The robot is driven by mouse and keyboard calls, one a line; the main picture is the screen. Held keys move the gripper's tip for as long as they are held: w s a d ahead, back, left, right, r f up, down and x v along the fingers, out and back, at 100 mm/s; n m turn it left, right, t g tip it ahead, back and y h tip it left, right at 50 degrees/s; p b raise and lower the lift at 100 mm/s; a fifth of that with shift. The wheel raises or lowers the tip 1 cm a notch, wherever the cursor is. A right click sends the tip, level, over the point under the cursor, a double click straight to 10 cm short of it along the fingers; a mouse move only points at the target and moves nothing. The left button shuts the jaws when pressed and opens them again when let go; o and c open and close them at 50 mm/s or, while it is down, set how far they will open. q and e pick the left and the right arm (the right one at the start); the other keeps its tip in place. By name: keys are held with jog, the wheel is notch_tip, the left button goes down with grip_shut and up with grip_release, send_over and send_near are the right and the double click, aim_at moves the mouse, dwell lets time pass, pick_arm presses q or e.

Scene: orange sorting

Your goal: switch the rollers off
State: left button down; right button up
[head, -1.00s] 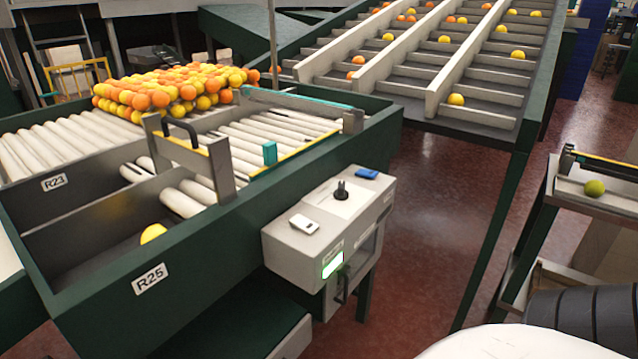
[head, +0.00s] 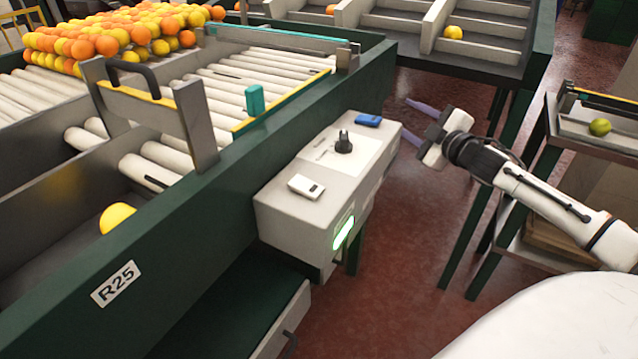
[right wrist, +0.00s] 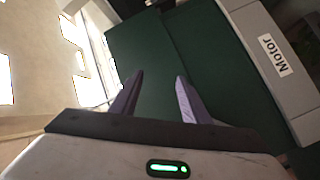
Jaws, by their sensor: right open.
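A grey control box (head: 300,225) is fixed to the side of the green roller frame in the head view. On its sloped top are a black rotary knob (head: 343,142), a blue piece (head: 368,120) and a white piece (head: 306,186). A lit green display (head: 344,233) is on its front. My right gripper (head: 412,121) is open and empty, just right of the box's far end and apart from the knob. In the right wrist view its two purple fingers (right wrist: 157,95) are spread, with a box part labelled Motor (right wrist: 275,55) at upper right. My left gripper is not in view.
White rollers (head: 215,95) hold a pile of oranges and yellow fruit (head: 110,38) at the back left. One yellow fruit (head: 117,218) lies in the R25 bay. A stand (head: 570,125) with a greenish fruit (head: 600,127) is at right. Red floor lies between.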

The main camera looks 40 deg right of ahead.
jog(key=w+a+r+n+t+y, duration=0.2)
jog(key=r+n+y, duration=0.15)
jog(key=r, duration=0.65)
jog(key=w+a+r+n+t+y, duration=0.1)
jog(key=w+a+r+n+y, duration=0.3)
jog(key=r, duration=0.6)
jog(key=s+a+r+n+g+y, duration=0.2)
jog(key=a+r+n+g+y, duration=0.15)
jog(key=a+n, duration=0.45)
jog(key=s+a+r+n+g+y, duration=0.2)
jog(key=a+r+n+g+y, duration=0.15)
jog(key=a+n, duration=0.55)
jog(key=n+g+h+b, duration=0.1)
jog(key=n+g+h, duration=0.6)
jog(key=g+h, duration=0.5)
send_over(315, 189)
notch_tip(315, 189, down, 11)
jog(key=shift+g+y, duration=0.3)
jog(key=shift+y, duration=0.25)
notch_tip(315, 189, down, 9)
jog(key=shift+f, duration=0.2)
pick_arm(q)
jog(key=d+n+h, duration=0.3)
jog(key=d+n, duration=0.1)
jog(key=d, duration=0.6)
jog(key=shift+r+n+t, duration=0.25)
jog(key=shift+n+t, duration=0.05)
